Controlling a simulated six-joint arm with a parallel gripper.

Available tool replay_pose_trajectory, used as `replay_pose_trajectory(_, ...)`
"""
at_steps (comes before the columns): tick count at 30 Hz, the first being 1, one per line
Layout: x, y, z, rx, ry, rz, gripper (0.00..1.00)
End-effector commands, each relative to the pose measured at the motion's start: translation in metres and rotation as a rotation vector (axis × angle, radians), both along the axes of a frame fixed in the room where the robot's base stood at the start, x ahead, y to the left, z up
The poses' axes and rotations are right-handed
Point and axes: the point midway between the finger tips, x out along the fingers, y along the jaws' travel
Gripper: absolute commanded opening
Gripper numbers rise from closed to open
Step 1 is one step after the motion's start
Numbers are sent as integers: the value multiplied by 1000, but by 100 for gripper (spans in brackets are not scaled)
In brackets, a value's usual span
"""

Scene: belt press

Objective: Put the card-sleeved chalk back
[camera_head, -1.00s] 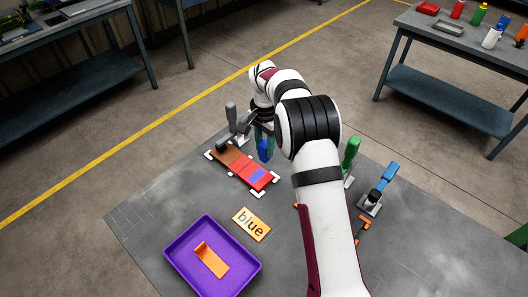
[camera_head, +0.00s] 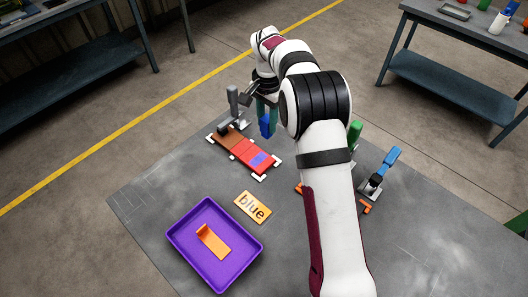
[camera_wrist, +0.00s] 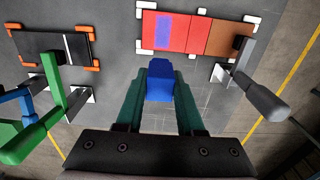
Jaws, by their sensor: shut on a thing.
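My gripper (camera_head: 267,113) has teal fingers and is shut on a blue block (camera_head: 266,128), which may be the card-sleeved chalk; I see no other chalk. In the wrist view the blue block (camera_wrist: 160,84) sits between the fingertips of my gripper (camera_wrist: 160,98), held above the grey table. A red and brown strip (camera_head: 254,157) with a blue-violet patch lies between white corner brackets, just in front of the block. In the wrist view this strip (camera_wrist: 195,34) is beyond the fingertips. The underside of the block is hidden.
A purple tray (camera_head: 185,258) holds an orange piece (camera_head: 213,242). An orange card reading "blue" (camera_head: 252,207) lies beside it. A grey-handled clamp (camera_head: 232,102) stands at the strip's brown end. Green (camera_head: 354,135) and blue (camera_head: 384,165) handled clamps stand right of my arm.

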Motion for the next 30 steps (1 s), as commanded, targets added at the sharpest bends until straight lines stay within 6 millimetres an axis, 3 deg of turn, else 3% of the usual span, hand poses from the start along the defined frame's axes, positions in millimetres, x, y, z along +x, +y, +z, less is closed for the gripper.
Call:
replay_pose_trajectory(4, -19, -25, 10, -3, 0, -2, 0)
replay_pose_trajectory(8, -61, -64, 23, -4, 1, 0, 0)
replay_pose_trajectory(11, -107, -93, 30, -5, -1, 1, 0)
replay_pose_trajectory(15, -187, -122, 30, -4, -4, 0, 0)
replay_pose_trajectory(18, -236, -129, 25, -3, -4, -2, 0)
replay_pose_trajectory(21, -268, -131, 20, -2, -5, -2, 0)
replay_pose_trajectory(25, -286, -131, 16, -1, -4, -2, 0)
replay_pose_trajectory(30, -281, -115, 6, 1, 1, 7, 0)
